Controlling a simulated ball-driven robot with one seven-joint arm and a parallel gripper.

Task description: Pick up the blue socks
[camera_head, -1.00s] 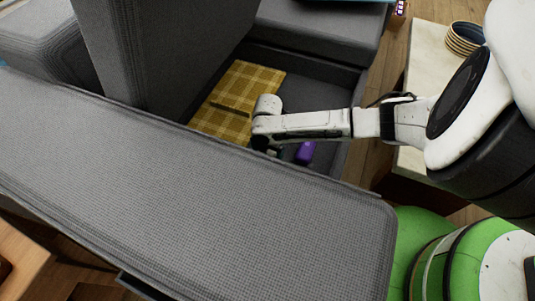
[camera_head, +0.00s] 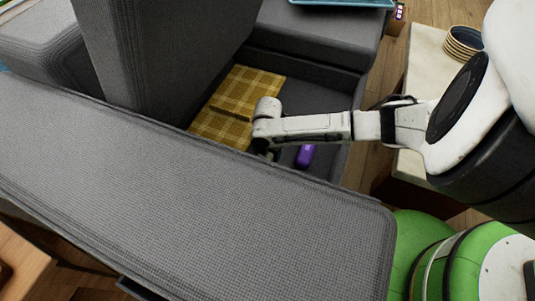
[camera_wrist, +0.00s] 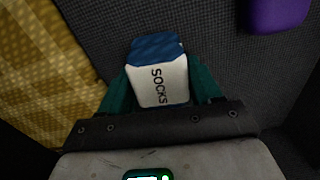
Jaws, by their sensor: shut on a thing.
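The blue socks (camera_wrist: 158,75) show in the wrist view as a small bundle with a blue end and a white band lettered "SOCKS". My gripper (camera_wrist: 162,88) has its green fingers on either side of the bundle and is shut on it. The grey sofa seat lies below it; I cannot tell whether the socks touch the seat. In the head view my gripper (camera_head: 272,152) is down in the sofa behind the near grey armrest, which hides most of it. The socks are not discernible there.
A purple object (camera_head: 305,155) lies on the seat right of my gripper. A yellow checked blanket (camera_head: 234,100) lies to the left. The near armrest (camera_head: 200,190) and an upright grey cushion (camera_head: 160,45) bound the space. A pale table with stacked bowls (camera_head: 463,43) stands at right.

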